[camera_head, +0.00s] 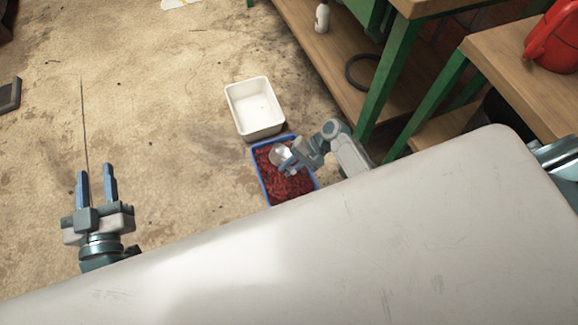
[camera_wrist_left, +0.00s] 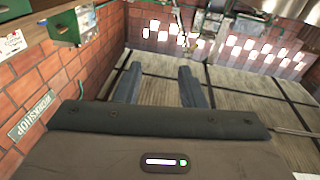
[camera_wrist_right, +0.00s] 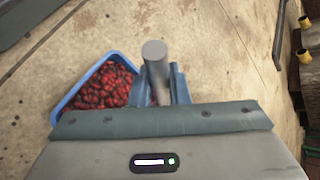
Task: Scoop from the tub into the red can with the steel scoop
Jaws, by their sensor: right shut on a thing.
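A blue tub (camera_head: 261,172) full of red berries sits on the floor; its rim also shows in the right wrist view (camera_wrist_right: 67,98). My right gripper (camera_head: 287,160) is over the tub, shut on the steel scoop (camera_head: 279,154). The scoop's round bowl is at the berries' far left side; I cannot tell whether it touches them. Its grey handle (camera_wrist_right: 155,66) stands between the fingers in the right wrist view. The red can (camera_head: 552,42) is on a wooden bench at the upper right, partly cut off. My left gripper (camera_head: 96,186) is open and empty above bare floor.
An empty white bin (camera_head: 255,108) stands just behind the tub. Green-legged wooden benches (camera_head: 510,60) line the right side, with a white bottle (camera_head: 322,17) and a black ring (camera_head: 362,70) on a low shelf. The floor at left is mostly clear.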

